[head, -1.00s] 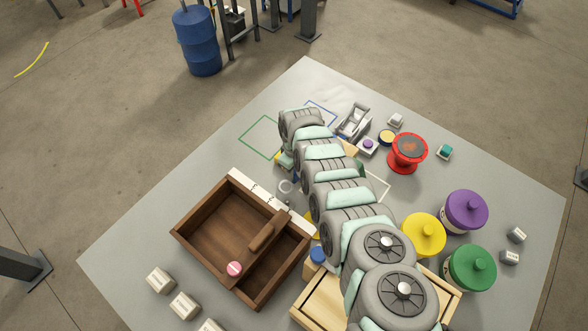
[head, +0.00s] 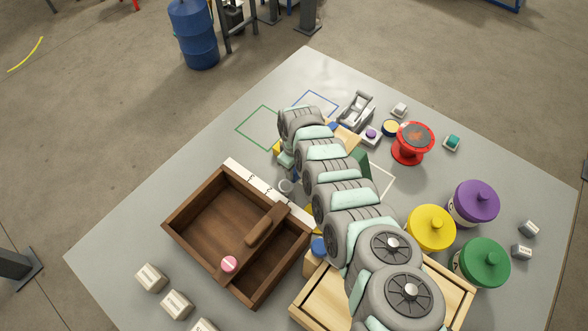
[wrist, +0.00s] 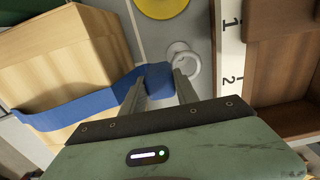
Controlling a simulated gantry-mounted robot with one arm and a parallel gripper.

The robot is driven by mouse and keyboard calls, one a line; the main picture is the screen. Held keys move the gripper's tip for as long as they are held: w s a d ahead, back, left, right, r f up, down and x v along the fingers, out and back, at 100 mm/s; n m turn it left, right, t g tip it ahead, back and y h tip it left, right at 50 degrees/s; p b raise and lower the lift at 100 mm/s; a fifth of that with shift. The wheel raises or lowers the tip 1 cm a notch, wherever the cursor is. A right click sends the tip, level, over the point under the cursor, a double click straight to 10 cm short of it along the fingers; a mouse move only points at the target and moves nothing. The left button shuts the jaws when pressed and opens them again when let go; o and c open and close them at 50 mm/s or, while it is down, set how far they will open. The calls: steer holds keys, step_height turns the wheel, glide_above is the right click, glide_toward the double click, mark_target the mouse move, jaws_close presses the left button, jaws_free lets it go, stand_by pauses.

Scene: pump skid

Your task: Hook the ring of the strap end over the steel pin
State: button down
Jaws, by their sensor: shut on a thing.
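In the wrist view my gripper (wrist: 160,82) is shut on the blue strap (wrist: 65,116), near its end. The strap runs from my fingers to the left across the face of a pale wooden block (wrist: 60,60). I cannot make out the strap's ring, which may be hidden at my fingertips. A pale round piece with a raised centre, seemingly the steel pin (wrist: 183,58) on its base, stands just beyond my fingers. It also shows in the head view (head: 286,186), left of my arm.
A brown wooden box (head: 190,240) with a numbered white strip (head: 250,186) lies close on the right in the wrist view. A yellow disc (wrist: 162,5) lies beyond the pin. Yellow (head: 431,228), purple (head: 474,202) and green (head: 482,262) lidded pots stand right of my arm.

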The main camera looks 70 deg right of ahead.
mark_target(294, 180)
steer(key=shift+f+b, duration=2)
steer(key=shift+f, duration=0.05)
steer(key=shift+f+b, duration=1.2)
steer(key=shift+f, duration=0.55)
steer(key=c, duration=0.9)
jaws_free()
steer(key=shift+o, duration=0.2)
step_height(294, 180, up, 10)
steer(key=p, duration=0.6)
steer(key=shift+f+p, duration=0.25)
steer(key=shift+p, duration=0.15)
steer(key=shift+r+p, duration=0.3)
steer(key=shift+r, duration=0.4)
